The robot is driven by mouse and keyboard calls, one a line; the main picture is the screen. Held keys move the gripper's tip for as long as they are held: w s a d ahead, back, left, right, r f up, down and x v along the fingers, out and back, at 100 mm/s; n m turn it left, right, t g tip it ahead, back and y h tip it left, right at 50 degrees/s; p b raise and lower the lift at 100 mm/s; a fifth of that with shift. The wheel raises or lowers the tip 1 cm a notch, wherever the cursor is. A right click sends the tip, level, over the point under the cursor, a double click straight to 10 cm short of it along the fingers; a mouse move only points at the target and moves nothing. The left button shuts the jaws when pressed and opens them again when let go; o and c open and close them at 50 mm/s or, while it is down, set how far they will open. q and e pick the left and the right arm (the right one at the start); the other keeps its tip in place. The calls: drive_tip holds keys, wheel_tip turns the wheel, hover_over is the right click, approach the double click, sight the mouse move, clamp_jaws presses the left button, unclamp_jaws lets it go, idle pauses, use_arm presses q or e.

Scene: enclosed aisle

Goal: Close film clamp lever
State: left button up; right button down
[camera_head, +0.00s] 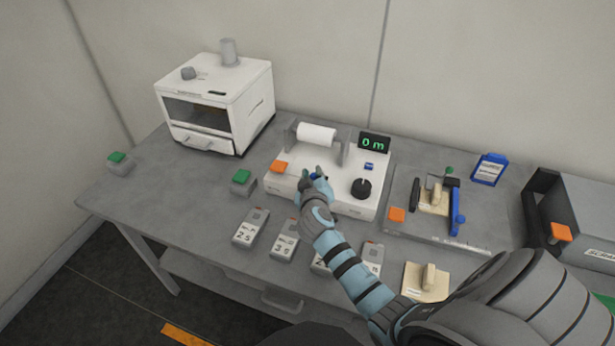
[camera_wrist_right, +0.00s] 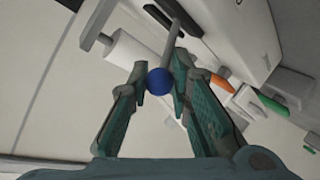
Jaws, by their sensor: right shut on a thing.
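The white film machine (camera_head: 345,203) stands on the table with a white roll (camera_head: 316,134) mounted at its back. My right gripper (camera_head: 315,176) reaches over the front middle of the machine. In the right wrist view its two fingertips (camera_wrist_right: 160,78) are closed in on a round blue knob (camera_wrist_right: 159,82), which I take to be the clamp lever's end. The roll (camera_wrist_right: 130,48) lies just behind the knob there. My left gripper is not in view.
A black dial (camera_head: 361,188) and a display reading "0 m" (camera_head: 374,142) are right of my gripper. An orange button (camera_head: 279,167) is left of it. A white oven-like box (camera_head: 215,103) stands back left. Several numbered grey blocks (camera_head: 285,240) line the front. A grey tooling plate (camera_head: 470,235) lies right.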

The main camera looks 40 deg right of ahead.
drive_tip(key=shift+f, duration=0.1)
drive_tip(key=c, duration=1.4)
unclamp_jaws()
drive_tip(key=shift+d, duration=0.1)
drive_tip(key=shift+c, duration=0.2)
drive_tip(key=shift+s, duration=0.1)
drive_tip(key=v, duration=1.2)
